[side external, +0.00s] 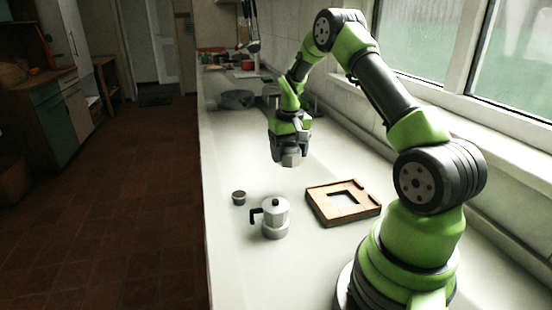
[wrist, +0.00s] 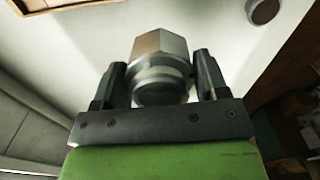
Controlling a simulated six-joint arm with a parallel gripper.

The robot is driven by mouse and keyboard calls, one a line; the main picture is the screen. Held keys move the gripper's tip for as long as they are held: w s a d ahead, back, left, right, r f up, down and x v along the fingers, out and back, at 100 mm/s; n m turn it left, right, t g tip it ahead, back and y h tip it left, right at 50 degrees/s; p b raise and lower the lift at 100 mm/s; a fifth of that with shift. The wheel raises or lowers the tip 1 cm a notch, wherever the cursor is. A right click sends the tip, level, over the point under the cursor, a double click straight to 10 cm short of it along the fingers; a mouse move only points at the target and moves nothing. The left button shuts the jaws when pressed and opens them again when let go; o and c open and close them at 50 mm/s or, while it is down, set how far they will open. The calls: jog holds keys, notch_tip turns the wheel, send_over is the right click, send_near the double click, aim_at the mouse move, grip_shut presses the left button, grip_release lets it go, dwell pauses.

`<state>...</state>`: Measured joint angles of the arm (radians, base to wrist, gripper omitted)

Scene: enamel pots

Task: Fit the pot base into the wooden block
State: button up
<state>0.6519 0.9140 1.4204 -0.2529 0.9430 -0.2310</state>
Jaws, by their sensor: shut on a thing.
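The pot base (side external: 291,159) is a faceted silver metal piece. My gripper (side external: 290,149) is shut on it and holds it in the air above the counter. In the wrist view the pot base (wrist: 160,50) sits between the two dark fingers (wrist: 160,82), its faceted end outward. The wooden block (side external: 318,207) lies flat on the counter, right of and below the held base in the side view, with a squarish recess in its middle. A brown edge of the block (wrist: 62,7) shows at the wrist view's top left.
A silver pot top with a black handle (side external: 275,214) stands left of the block. A small dark round cup (side external: 239,198) sits further left, and also shows in the wrist view (wrist: 263,11). Grey pans (side external: 237,99) are further back. The counter between is bare; a window wall borders the right.

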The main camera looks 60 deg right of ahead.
jog(key=shift+m, duration=0.7)
jog(key=s, duration=0.2)
jog(key=s+d, duration=0.1)
jog(key=s, duration=0.1)
jog(key=s+f, duration=0.1)
jog(key=s, duration=0.1)
jog(key=shift+s+d, duration=0.3)
jog(key=s, duration=0.2)
jog(key=s+m, duration=0.1)
jog(key=s, duration=0.2)
jog(key=s+f+m, duration=0.1)
jog(key=s, duration=0.2)
jog(key=shift+s+a, duration=0.1)
jog(key=shift+a, duration=0.25)
send_over(342, 203)
jog(key=shift+f, duration=2.15)
jog(key=shift+f, duration=0.8)
jog(key=o, duration=1.2)
jog(key=shift+r, duration=0.1)
